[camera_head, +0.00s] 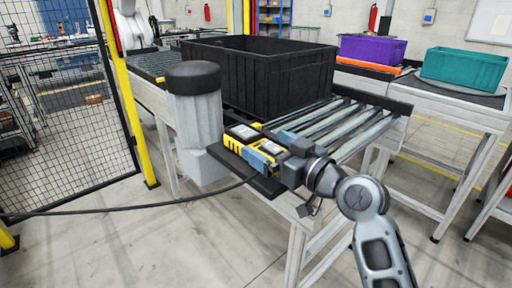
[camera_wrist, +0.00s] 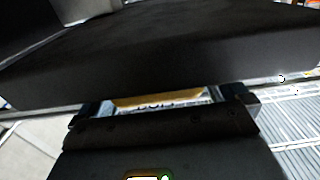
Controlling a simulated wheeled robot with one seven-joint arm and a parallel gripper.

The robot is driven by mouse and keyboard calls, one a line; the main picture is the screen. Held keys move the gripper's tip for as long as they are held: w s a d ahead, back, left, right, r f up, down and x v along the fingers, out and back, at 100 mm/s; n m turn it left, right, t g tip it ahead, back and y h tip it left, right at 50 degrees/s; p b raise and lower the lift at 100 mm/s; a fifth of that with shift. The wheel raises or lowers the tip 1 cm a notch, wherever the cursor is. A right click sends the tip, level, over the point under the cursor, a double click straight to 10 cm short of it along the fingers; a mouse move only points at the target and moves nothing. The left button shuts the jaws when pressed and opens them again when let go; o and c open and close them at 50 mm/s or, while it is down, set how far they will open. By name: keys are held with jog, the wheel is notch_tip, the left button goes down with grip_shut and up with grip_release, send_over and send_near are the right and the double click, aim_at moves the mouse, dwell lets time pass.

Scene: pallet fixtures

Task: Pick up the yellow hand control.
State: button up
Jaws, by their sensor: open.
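The yellow hand control (camera_head: 232,145), yellow and black with pale labels, lies on a small dark shelf at the near end of the roller conveyor. My gripper (camera_head: 272,144) comes in from the right, low and close against it, and covers part of it. In the wrist view, a yellow edge with lettering on the hand control (camera_wrist: 158,99) shows between the two fingertips of my gripper (camera_wrist: 160,103). The jaws are apart. I cannot tell whether either finger touches the hand control.
A large black crate (camera_head: 285,85) stands on the conveyor behind the shelf. A grey post with a dark cap (camera_head: 193,105) rises just left of the hand control. A black cable (camera_head: 130,208) runs left to the mesh fence. Purple (camera_head: 372,49) and teal (camera_head: 465,66) crates stand at the right.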

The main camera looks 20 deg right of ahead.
jog(key=c, duration=1.4)
jog(key=shift+r, duration=0.1)
jog(key=shift+r, duration=0.1)
notch_tip(320, 180, up, 4)
jog(key=shift+f, duration=0.2)
jog(key=s+d+r, duration=0.7)
jog(key=d, duration=0.2)
jog(key=shift+s, duration=0.3)
jog(key=shift+a, duration=0.1)
